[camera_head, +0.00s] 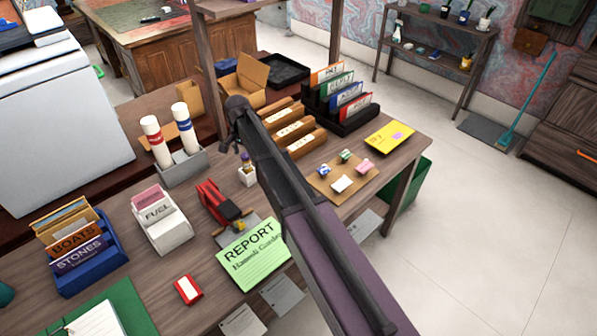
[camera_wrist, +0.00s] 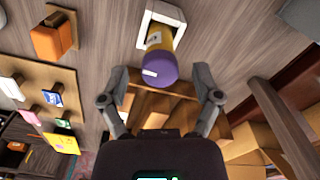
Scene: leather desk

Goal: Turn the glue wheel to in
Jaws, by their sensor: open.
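The glue stick (camera_wrist: 155,38) has a yellow body and a purple wheel (camera_wrist: 160,69) at the end facing the wrist camera. It stands in a small white square holder (camera_wrist: 177,15) on the desk. In the head view the holder (camera_head: 247,178) is small, with the purple and yellow glue just above it. My gripper (camera_wrist: 160,80) is open, with one finger on each side of the purple wheel in the picture. I see no clear contact. The wheel's marking is too small to read. In the head view my gripper is small, dark and hard to make out.
A red and black device (camera_head: 222,203) and a green report sheet (camera_head: 252,255) lie near the holder. Wooden file boxes (camera_head: 290,128) and a board with small coloured pieces (camera_head: 325,187) are to the right. A grey stand with two white tubes (camera_head: 180,167) is to the left.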

